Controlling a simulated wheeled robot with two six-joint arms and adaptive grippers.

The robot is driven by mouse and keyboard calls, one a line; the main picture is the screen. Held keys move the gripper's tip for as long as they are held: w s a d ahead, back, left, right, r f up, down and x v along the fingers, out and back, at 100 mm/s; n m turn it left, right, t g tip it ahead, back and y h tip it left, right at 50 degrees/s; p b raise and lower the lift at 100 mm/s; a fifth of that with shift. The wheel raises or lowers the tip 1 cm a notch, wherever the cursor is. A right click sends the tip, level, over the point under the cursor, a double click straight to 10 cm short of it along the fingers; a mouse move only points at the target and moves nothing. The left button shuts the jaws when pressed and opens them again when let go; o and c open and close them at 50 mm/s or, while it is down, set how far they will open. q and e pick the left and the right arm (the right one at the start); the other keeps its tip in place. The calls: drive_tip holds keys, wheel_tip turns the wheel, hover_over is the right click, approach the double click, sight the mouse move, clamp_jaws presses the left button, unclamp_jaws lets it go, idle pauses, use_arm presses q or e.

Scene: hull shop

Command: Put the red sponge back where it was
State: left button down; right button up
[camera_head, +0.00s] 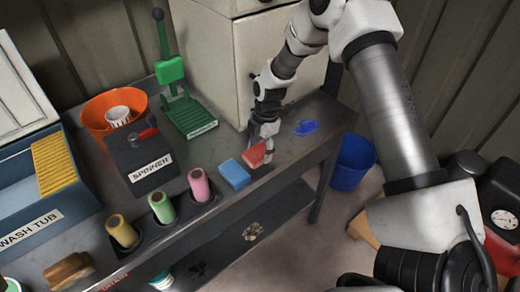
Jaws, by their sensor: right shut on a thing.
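The red sponge (256,154) is at the front edge of the dark workbench, right of a blue sponge (234,174). My right gripper (264,141) reaches down over it and is shut on it. The sponge looks slightly tilted, and I cannot tell if it touches the bench top. The gripper's fingers hide its right end. My left gripper is out of view.
Pink (199,185), green (162,207) and yellow (122,231) rolls stand along the front edge. The spinner box (145,157) and green stand (190,115) are behind. A blue bucket (350,163) is on the floor.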

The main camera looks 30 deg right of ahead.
drive_tip(key=shift+f, duration=0.7)
drive_tip(key=shift+w+f, duration=0.2)
drive_tip(key=shift+f, duration=0.15)
drive_tip(key=shift+s+f, duration=0.1)
drive_tip(key=shift+f, duration=0.05)
drive_tip(key=o, duration=1)
